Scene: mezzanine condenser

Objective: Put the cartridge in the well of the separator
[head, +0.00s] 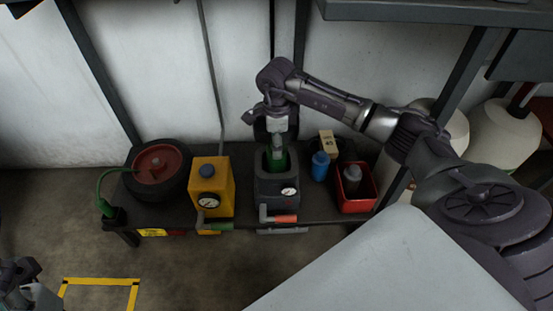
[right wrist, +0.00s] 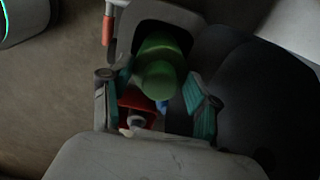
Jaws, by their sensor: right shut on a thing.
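The green cartridge (head: 277,163) is upright at the open top of the dark grey separator (head: 274,190), which has a round gauge on its front. Its lower part is hidden by the well's rim, and I cannot tell how deep it sits. My right gripper (head: 277,147) is above the well, shut on the cartridge. In the right wrist view the cartridge (right wrist: 161,68) shows between the teal-padded fingers of my right gripper (right wrist: 163,97), against the dark well opening. My left gripper (head: 18,283) shows only in part at the lower left corner.
A yellow unit (head: 212,186) with a gauge and a wheel (head: 158,172) stand left of the separator on the dark bench (head: 240,217). An orange-handled lever (head: 279,219) juts out in front.

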